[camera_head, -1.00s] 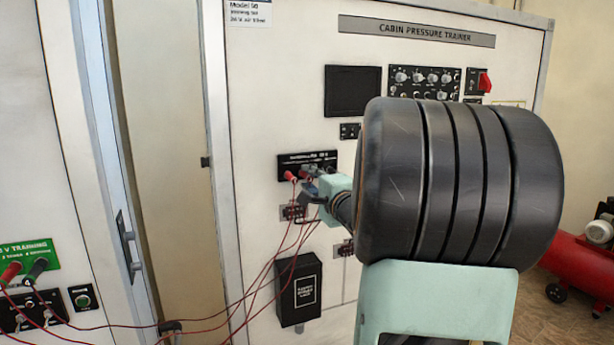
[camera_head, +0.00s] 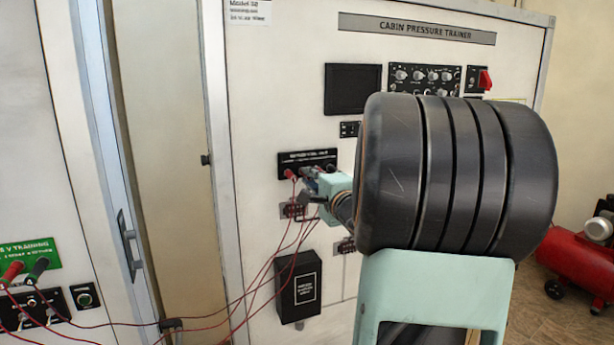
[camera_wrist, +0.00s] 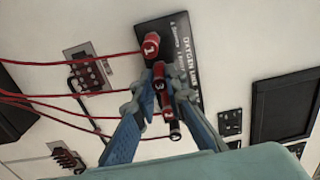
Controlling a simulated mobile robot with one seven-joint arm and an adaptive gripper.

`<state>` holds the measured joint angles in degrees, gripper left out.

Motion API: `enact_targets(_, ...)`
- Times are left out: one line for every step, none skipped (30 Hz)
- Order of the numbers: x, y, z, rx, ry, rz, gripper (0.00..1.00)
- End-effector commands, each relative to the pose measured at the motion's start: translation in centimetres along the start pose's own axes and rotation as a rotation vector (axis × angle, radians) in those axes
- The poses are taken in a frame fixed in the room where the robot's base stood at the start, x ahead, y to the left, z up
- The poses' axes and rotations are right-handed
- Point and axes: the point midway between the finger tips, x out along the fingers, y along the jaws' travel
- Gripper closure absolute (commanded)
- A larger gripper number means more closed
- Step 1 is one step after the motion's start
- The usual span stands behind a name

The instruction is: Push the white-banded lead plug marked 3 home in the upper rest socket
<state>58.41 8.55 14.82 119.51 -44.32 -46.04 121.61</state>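My gripper (camera_wrist: 161,76) is at the black terminal strip (camera_wrist: 181,30) on the white trainer panel. In the wrist view its two blue fingers close around a red and dark plug (camera_wrist: 158,86) that seems to bear a 3. Its tip and any socket under it are hidden by the fingers, so I cannot tell how deep it sits. No white band is clear. In the head view my gripper (camera_head: 318,183) reaches the strip (camera_head: 307,158) from the right, largely covering the plugs there.
A red plug marked 1 (camera_wrist: 151,44) sits beside my fingertips. Other dark-ended red plugs (camera_wrist: 174,131) are close below. Red leads cross leftward. A black box (camera_head: 298,287) hangs under the strip. A screen (camera_head: 352,89) is above right.

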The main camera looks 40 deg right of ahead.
Motion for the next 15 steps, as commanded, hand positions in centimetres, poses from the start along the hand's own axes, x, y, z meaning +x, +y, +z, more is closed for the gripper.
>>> enact_targets(0.0, 0.1, 0.0, 0.0, 0.0, 0.001, 1.0)
enact_targets(0.0, 0.1, 0.0, 0.0, 0.0, 0.001, 1.0)
enact_targets(0.0, 0.1, 0.0, 0.0, 0.0, 0.001, 1.0)
enact_targets(0.0, 0.1, 0.0, 0.0, 0.0, 0.001, 1.0)
enact_targets(-0.1, 0.1, 0.0, 0.0, 0.0, 0.002, 1.0)
enact_targets(-0.1, 0.1, 0.0, 0.0, 0.0, 0.002, 1.0)
enact_targets(-0.2, 0.1, 0.0, 0.0, 0.0, 0.002, 1.0)
enact_targets(-0.3, 0.0, 0.0, 0.0, 0.0, 0.002, 1.0)
enact_targets(-0.5, 0.0, 0.0, 0.0, 0.0, 0.003, 1.0)
enact_targets(-0.6, 0.0, 0.0, 0.0, 0.0, 0.002, 1.0)
enact_targets(-0.7, 0.0, 0.0, 0.0, 0.0, 0.002, 1.0)
enact_targets(-0.9, 0.0, 0.0, 0.0, -0.001, 0.002, 1.0)
enact_targets(-1.0, 0.0, 0.0, 0.0, -0.001, 0.003, 1.0)
enact_targets(-1.1, 0.1, 0.0, 0.0, -0.001, 0.004, 1.0)
enact_targets(-1.3, 0.1, 0.0, 0.0, 0.0, 0.004, 1.0)
